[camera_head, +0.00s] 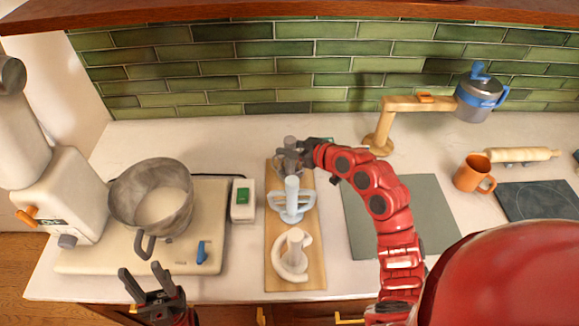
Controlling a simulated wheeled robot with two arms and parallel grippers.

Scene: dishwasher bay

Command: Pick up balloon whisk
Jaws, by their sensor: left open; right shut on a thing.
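A wooden board (269,240) on the counter holds mixer attachments in a row. At its back end is a grey attachment (288,157), apparently the balloon whisk, partly hidden by my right gripper. My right gripper (300,153) reaches it from the right and is shut on its upper part. Whether the whisk is lifted off the board cannot be told. A pale blue flat beater (291,203) stands mid-board, and a cream dough hook (292,257) stands at the front. My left gripper (146,283) is open and empty at the counter's front edge, left of the board.
A metal bowl (151,200) stands on a cream base (100,262) beside the stand mixer (62,190). A small white box (243,203) is left of the board. At right are a grey mat (425,212), wooden stand (384,128), orange mug (472,174) and rolling pin (522,155).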

